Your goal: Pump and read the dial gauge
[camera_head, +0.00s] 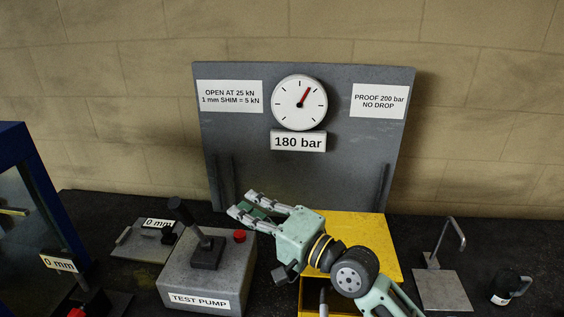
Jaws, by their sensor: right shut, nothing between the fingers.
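The dial gauge (299,103) is white and round on the grey back panel; its red needle points up and slightly right. The plate under it (298,141) reads "180 bar". The test pump (205,280) is a grey box labelled "TEST PUMP", with a red knob (239,236) on top. Its black lever (195,228) leans up and to the left. My right gripper (242,206) is shut and empty, in front of the panel's lower part and just above the red knob in the picture. It looks apart from the lever. My left gripper is not in view.
Signs on the panel read "OPEN AT 25 kN, 1 mm SHIM = 5 kN" (230,96) and "PROOF 200 bar NO DROP" (379,101). A yellow box (375,230) lies behind my right arm. A metal stand (442,290) and black mug (510,287) are right; a blue frame (40,185) is left.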

